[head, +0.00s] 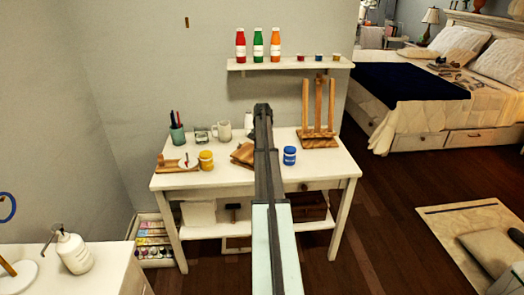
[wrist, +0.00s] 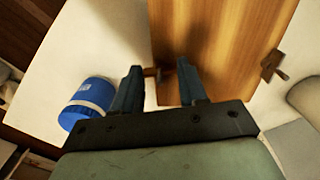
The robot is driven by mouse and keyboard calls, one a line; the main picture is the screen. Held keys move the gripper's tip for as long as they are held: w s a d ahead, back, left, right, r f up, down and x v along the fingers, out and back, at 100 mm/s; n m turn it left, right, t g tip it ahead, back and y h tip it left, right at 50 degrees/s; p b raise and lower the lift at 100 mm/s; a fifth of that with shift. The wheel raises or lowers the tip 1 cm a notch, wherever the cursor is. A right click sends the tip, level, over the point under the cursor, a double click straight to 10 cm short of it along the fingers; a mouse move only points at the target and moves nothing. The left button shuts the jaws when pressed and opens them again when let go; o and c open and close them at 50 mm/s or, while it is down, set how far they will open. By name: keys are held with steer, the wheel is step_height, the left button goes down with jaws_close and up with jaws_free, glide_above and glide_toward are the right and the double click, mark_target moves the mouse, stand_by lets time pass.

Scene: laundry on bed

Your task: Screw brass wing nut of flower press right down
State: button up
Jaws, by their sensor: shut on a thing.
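The flower press (head: 243,153) is a wooden block on the white table, partly hidden behind my arm in the head view. In the wrist view its wooden top (wrist: 220,45) fills the upper middle. A small brown-brass wing nut (wrist: 152,72) shows at its left edge, between my fingertips. My gripper (wrist: 163,74) is shut on this nut, one dark finger on each side; the exact contact is hard to see. Another wing nut (wrist: 272,65) stands at the right edge of the press, apart from my fingers. My gripper is hidden behind my arm in the head view.
A blue jar (head: 290,156) stands close beside my left finger in the wrist view (wrist: 90,103). A yellow jar (head: 206,160), a mug (head: 224,130) and a wooden easel (head: 318,115) share the white table (head: 330,172). A shelf (head: 290,64) hangs above.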

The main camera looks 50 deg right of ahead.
steer(key=shift+m, duration=1.3)
steer(key=o, duration=1.1)
steer(key=shift+c, duration=0.2)
step_height(320, 180, up, 14)
